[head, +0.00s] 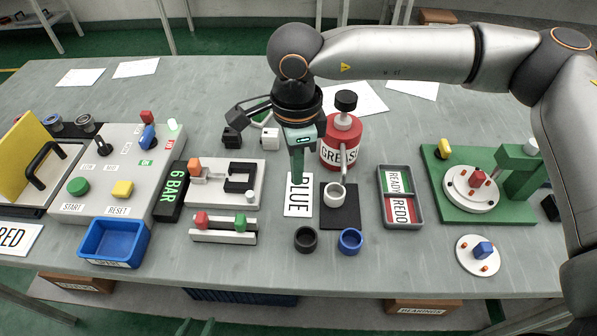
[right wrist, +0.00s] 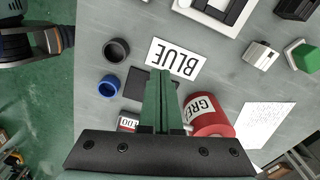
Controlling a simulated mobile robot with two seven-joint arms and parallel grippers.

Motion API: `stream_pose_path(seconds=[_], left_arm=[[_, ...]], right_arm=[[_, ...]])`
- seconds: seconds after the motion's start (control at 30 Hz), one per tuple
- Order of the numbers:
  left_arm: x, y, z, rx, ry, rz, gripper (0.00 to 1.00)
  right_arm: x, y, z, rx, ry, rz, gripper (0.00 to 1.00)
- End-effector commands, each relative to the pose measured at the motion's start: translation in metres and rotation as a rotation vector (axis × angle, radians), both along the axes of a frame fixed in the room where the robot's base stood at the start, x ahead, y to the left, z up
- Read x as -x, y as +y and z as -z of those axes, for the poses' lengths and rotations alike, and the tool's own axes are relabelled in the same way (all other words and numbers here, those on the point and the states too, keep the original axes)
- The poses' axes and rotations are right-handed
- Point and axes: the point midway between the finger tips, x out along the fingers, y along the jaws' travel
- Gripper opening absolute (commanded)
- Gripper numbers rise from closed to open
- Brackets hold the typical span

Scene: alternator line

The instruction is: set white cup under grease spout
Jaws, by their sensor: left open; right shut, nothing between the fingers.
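The white cup (head: 336,193) stands upright on a dark pad (head: 342,217), at the front of the red grease can (head: 341,152). The can has a black knob on top; its spout is not clear to me. My right gripper (head: 297,182) is shut and empty, pointing down over the BLUE card, left of the cup and apart from it. In the right wrist view its green fingers (right wrist: 160,75) are together, with the grease can (right wrist: 210,117) beside them; they hide the cup there. My left gripper is not in view.
A black cup (head: 305,239) and a blue cup (head: 350,240) stand in front of the pad. The BLUE card (head: 298,209) lies left of it. A READY/REDO tray (head: 415,215) is to the right; a grey fixture (head: 244,170) is to the left.

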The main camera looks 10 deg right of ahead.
Motion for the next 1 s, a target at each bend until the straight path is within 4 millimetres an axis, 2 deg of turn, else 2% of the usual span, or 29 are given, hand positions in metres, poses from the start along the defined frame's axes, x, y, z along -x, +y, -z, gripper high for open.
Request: stream_pose_path(seconds=[0.4, 0.5, 0.63, 1.0], left_arm=[[-0.002, 0.000, -0.010, -0.001, -0.002, 0.000, 0.50], [-0.002, 0.000, -0.018, 0.000, -0.001, -0.001, 0.50], [-0.002, 0.000, -0.021, 0.000, -0.001, -0.001, 0.50], [-0.002, 0.000, -0.022, 0.000, -0.001, 0.000, 0.50]], right_arm=[[0.001, 0.000, 0.086, 0.001, 0.003, -0.003, 0.00], [0.000, -0.020, 0.081, 0.001, 0.000, 0.002, 0.00], [0.000, -0.033, 0.082, 0.000, 0.000, 0.000, 0.00], [0.000, -0.040, 0.083, -0.001, 0.000, -0.004, 0.00]])
